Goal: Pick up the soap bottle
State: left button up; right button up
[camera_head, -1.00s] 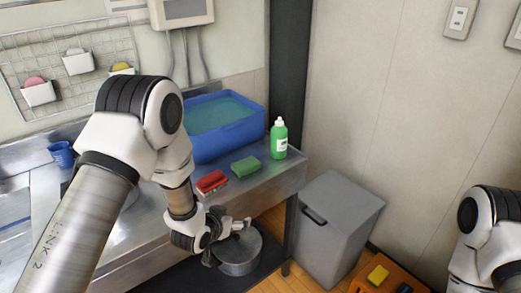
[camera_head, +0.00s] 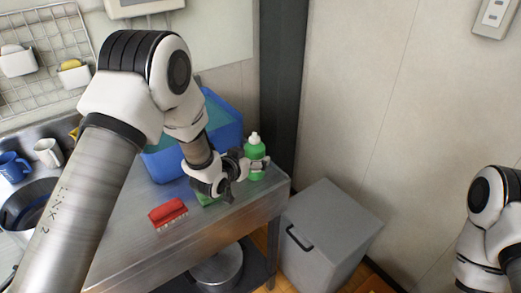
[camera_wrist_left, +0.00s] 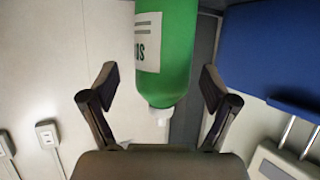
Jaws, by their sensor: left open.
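The soap bottle (camera_head: 254,150) is green with a white cap and stands upright at the right end of the steel counter. My left gripper (camera_head: 246,178) is open at the bottle's near side and hides part of its lower body. In the left wrist view the bottle (camera_wrist_left: 176,45) shows cap down, with its white label at the left. There the open left gripper (camera_wrist_left: 158,80) has one finger on each side of it, with gaps visible. My right arm shows at the right edge, but its gripper is out of frame.
A red brush (camera_head: 168,212) and a mostly hidden green sponge (camera_head: 207,200) lie on the counter (camera_head: 150,240) near my left wrist. A blue basin (camera_head: 225,133) stands behind. A grey bin (camera_head: 330,235) is right of the counter. A pot (camera_head: 218,270) sits below.

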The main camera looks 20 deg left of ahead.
pick_arm(q)
jog(key=shift+w+f, duration=0.1)
jog(key=shift+w, duration=0.25)
jog(key=shift+w+p, duration=0.2)
jog(key=shift+p, duration=0.1)
jog(key=p+x, duration=0.1)
jog(key=x, duration=0.3)
jog(key=shift+w, duration=0.2)
jog(key=shift+w+f, duration=0.2)
jog(key=shift+w, duration=0.05)
jog(key=shift+s+r, duration=0.1)
jog(key=shift+s, duration=0.05)
jog(key=shift+c, duration=0.3)
jog(key=shift+s+r, duration=0.1)
jog(key=c, duration=1.4)
pick_arm(e)
jog(key=shift+s+r, duration=0.2)
jog(key=shift+r, duration=0.4)
jog(key=shift+s+r, duration=0.2)
jog(key=shift+r, duration=0.4)
